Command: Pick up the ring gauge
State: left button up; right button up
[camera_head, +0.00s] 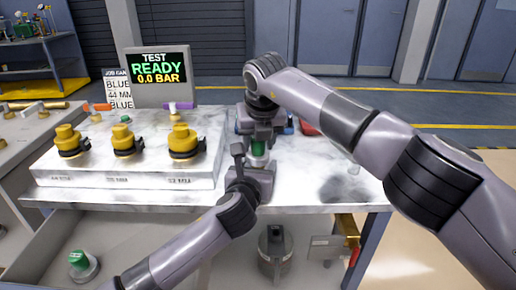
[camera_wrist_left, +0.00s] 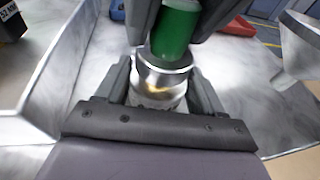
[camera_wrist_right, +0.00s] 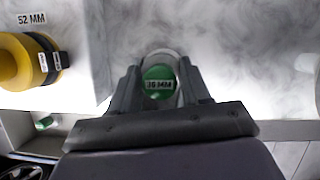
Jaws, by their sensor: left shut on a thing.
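A silver metal cylinder (camera_wrist_left: 160,84) with a green part (camera_wrist_left: 176,30) on top stands upright between my grippers. I cannot tell whether the two are one piece, or whether this is the ring gauge. The green top (camera_wrist_right: 158,84) bears an MM label in the right wrist view. My left gripper (camera_wrist_left: 160,95) is shut on the silver cylinder from the near side. My right gripper (camera_wrist_right: 160,90) comes from above and its fingers flank the green part (camera_head: 258,150). Whether they press on it is not clear. The grippers hide most of the piece in the head view.
Several yellow-topped gauges (camera_head: 125,140) stand on a white block at the left. A similar green-topped piece (camera_head: 80,262) stands lower left. A screen (camera_head: 160,68) reads TEST READY 0.0 BAR beside a job card (camera_head: 117,92).

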pick_arm(q)
jog(key=shift+f, duration=0.2)
pick_arm(e)
jog(key=c, duration=0.7)
jog(key=shift+o, duration=0.2)
notch_tip(320, 180, up, 10)
jog(key=shift+r, duration=0.1)
pick_arm(q)
jog(key=o, duration=1.3)
jog(key=shift+r, duration=0.1)
jog(key=shift+s+r, duration=0.1)
